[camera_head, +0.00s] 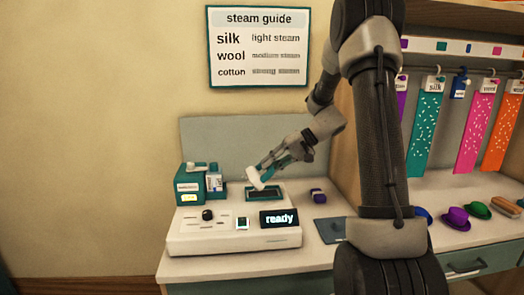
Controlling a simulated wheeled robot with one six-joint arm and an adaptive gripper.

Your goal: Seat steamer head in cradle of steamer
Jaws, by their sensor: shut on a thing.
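The steamer (190,240) is a white console with a lit "ready" display at the left end of the counter. Its cradle (278,194) looks like a dark, green-rimmed recess at the top right of the console. My gripper (268,170) points down and left and is shut on the steamer head (256,180), a small white and teal piece. The head is tilted, over the back left part of the cradle. I cannot tell whether it touches the cradle. The gripper partly hides the head.
A teal box (188,192) with small bottles stands behind the console's left side. A purple block (319,196) and a dark flat pad (330,230) lie to the right. Small hats (456,217) and a brush (506,207) lie farther right, below hanging cloth strips (426,120).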

